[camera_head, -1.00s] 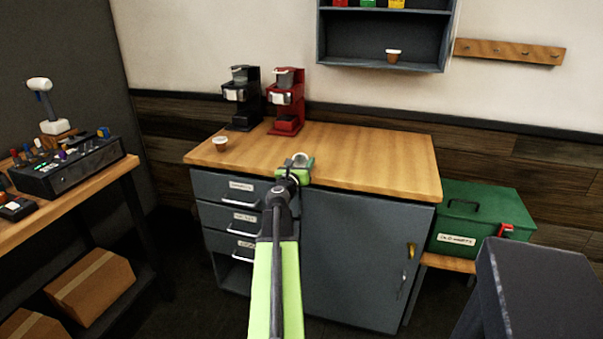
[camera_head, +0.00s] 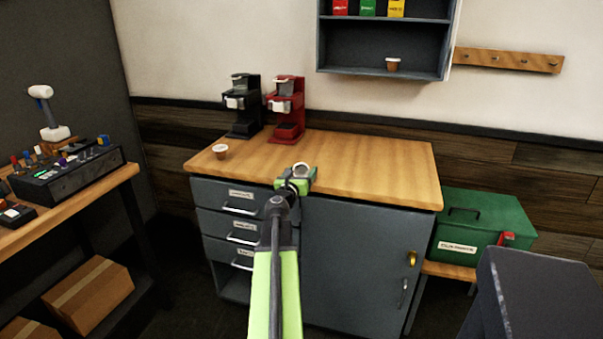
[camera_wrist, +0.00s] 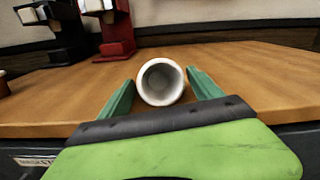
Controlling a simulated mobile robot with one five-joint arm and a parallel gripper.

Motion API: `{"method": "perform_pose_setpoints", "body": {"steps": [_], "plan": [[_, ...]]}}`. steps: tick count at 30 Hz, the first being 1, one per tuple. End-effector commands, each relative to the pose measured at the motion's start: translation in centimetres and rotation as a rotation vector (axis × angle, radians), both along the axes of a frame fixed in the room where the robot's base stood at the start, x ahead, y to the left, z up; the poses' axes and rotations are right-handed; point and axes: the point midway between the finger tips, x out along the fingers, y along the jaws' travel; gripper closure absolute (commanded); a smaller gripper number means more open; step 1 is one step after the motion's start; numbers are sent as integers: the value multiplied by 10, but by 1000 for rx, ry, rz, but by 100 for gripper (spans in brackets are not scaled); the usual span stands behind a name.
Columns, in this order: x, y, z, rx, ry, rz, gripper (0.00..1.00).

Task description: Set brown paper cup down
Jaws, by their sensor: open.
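A cup with a pale round rim (camera_head: 301,168) is at my gripper, by the front edge of the wooden counter (camera_head: 380,165). In the wrist view its open mouth (camera_wrist: 160,82) faces the camera, and its outer wall is mostly hidden, so I cannot tell its colour. My gripper (camera_head: 296,180) is open, with one green finger on each side of the cup and slight gaps showing. The cup seems to be at counter height, but its base is hidden. Another brown cup with a white rim (camera_head: 220,151) stands upright on the counter's left end.
A black brewer (camera_head: 241,105) and a red brewer (camera_head: 287,108) stand at the counter's back left. A third cup (camera_head: 393,64) is on the wall shelf (camera_head: 440,40). A green toolbox (camera_head: 480,225) is right of the cabinet. The counter's middle and right are clear.

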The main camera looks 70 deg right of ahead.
Motion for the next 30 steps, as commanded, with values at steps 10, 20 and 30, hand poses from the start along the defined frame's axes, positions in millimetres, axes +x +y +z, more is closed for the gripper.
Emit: {"method": "perform_pose_setpoints", "body": {"steps": [10, 20, 30], "plan": [[-5, 66, 0, 0, 0, 0, 26], [-4, 68, 0, 1, -3, -2, 26], [141, 181, -66, 326, -760, -68, 26]]}}
